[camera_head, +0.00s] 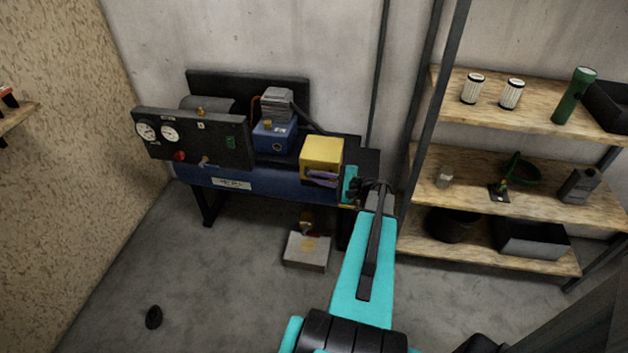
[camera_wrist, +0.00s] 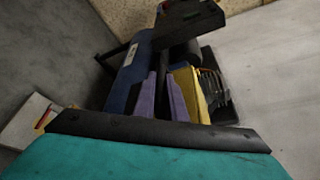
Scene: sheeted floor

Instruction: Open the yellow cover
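The yellow cover (camera_head: 322,154) is a boxy piece on the right end of the blue compressor unit in the head view. In the wrist view its yellow side (camera_wrist: 189,88) shows just right of my fingers, with thin bars beyond it. My gripper (camera_head: 322,180) has purple fingers and is at the lower front face of the cover. The wrist view shows the two fingers of my gripper (camera_wrist: 160,97) apart, with nothing seen held between them. I cannot tell whether a finger touches the cover. The cover looks lowered; its hinge is not clear.
The blue compressor (camera_head: 250,184) has a dark gauge panel (camera_head: 192,138) at the left. A grey box (camera_head: 306,251) lies on the floor below. Wooden shelves (camera_head: 515,200) with several items stand right. A small black object (camera_head: 153,317) lies on the open floor at left.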

